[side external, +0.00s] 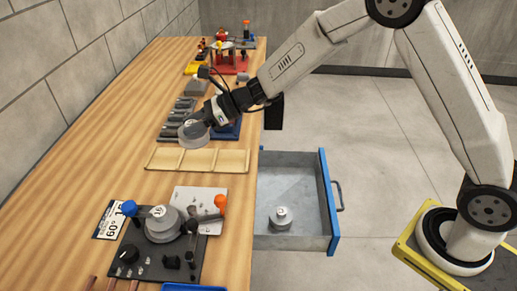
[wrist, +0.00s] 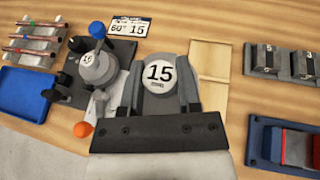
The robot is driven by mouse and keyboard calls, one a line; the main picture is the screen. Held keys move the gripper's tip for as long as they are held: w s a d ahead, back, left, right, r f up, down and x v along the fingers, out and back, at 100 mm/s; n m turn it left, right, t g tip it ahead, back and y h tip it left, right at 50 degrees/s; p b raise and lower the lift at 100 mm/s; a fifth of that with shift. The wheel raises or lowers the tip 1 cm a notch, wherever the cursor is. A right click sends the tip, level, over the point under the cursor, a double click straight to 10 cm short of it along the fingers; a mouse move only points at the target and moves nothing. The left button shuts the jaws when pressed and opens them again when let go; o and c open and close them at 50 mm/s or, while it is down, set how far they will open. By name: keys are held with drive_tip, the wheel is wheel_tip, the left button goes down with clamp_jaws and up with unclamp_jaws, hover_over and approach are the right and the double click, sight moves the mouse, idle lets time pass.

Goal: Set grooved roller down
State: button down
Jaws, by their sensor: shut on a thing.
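The grooved roller (side external: 192,133) is a grey disc; in the wrist view (wrist: 158,78) its white top label reads 15. My gripper (side external: 204,118) is shut on it; in the wrist view the two dark fingers (wrist: 160,97) flank the roller. It is held near the back edge of a shallow pale wooden tray (side external: 198,160) with several compartments; whether it touches anything below is unclear. The tray's compartments look empty, and part of it shows in the wrist view (wrist: 208,65) right of the roller. Another grey roller (side external: 282,217) sits in the open drawer.
The drawer (side external: 331,200) stands open at the bench's right edge. A bending tool (side external: 162,224) with blue and orange knobs stands at the front, beside a card (side external: 110,220) marked 60°. Dark numbered blocks (side external: 178,117) and a blue-bodied vise (wrist: 275,145) are near the tray.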

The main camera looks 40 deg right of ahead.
drive_tip(key=shift+d, duration=0.1)
drive_tip(key=s+d+f, duration=0.6)
drive_tip(key=d+f, duration=0.1)
drive_tip(key=d, duration=0.3)
drive_tip(key=s+d+f, duration=0.6)
drive_tip(key=d, duration=0.4)
drive_tip(key=s+d+f, duration=0.3)
drive_tip(key=s+d, duration=0.1)
drive_tip(key=s, duration=0.4)
drive_tip(key=w+d+f, duration=0.1)
drive_tip(key=w+f, duration=0.8)
drive_tip(key=w, duration=0.4)
drive_tip(key=shift+w+d, duration=0.15)
drive_tip(key=shift+d, duration=0.15)
drive_tip(key=shift+f, duration=0.1)
